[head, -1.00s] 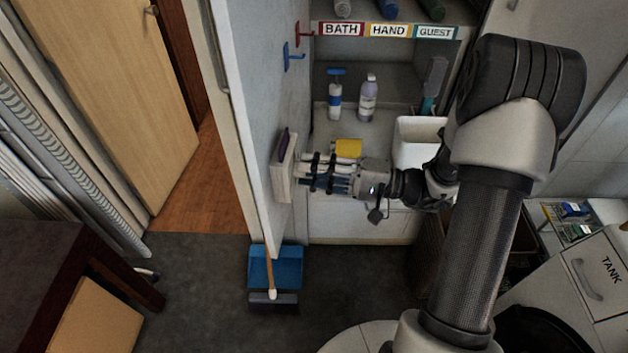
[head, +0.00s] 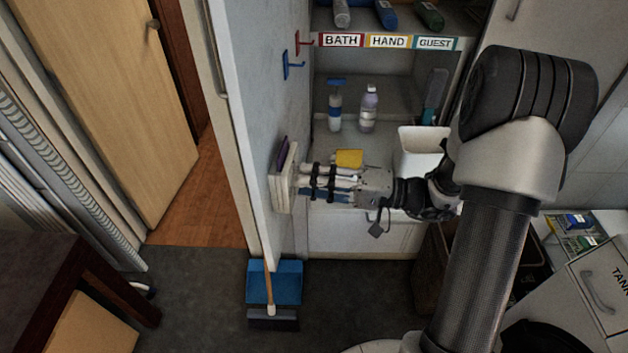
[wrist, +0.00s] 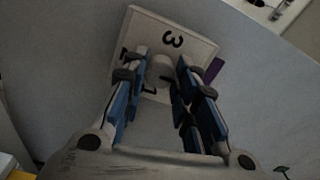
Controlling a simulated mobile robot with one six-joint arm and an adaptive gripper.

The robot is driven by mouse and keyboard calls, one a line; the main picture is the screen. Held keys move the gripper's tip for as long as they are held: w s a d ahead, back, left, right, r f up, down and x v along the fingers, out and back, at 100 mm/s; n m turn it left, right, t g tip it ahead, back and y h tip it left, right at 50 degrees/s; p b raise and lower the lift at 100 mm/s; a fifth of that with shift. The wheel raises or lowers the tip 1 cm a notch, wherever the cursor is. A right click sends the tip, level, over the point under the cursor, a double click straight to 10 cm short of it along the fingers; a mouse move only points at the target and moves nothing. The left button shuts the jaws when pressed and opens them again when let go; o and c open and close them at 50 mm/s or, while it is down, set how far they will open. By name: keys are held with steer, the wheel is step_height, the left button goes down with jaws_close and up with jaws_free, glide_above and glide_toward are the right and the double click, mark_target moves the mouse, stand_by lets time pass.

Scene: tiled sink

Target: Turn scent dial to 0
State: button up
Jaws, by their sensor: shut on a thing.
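The scent dial unit (head: 285,178) is a pale square plate fixed to the grey wall panel, with a purple piece at its far edge. In the wrist view the plate (wrist: 200,47) shows a "3" near its top and other dark marks partly hidden by my fingers. A round pale knob (wrist: 160,72) sits at its middle. My gripper (head: 306,181) reaches in from the right and meets the plate's front. In the wrist view my gripper (wrist: 159,78) has its blue-padded fingers on either side of the knob, shut on it. The knob's pointer and any "0" cannot be made out.
Red (head: 303,43) and blue hooks (head: 291,65) stick out of the panel above the dial. A yellow sponge-like block (head: 349,158), bottles (head: 368,108) and a white bin (head: 420,148) stand behind my gripper. A blue dustpan (head: 286,282) and brush are on the floor below.

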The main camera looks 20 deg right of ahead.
steer(key=o, duration=1.1)
steer(key=v, duration=1.2)
steer(key=shift+s, duration=0.1)
steer(key=shift+a, duration=0.1)
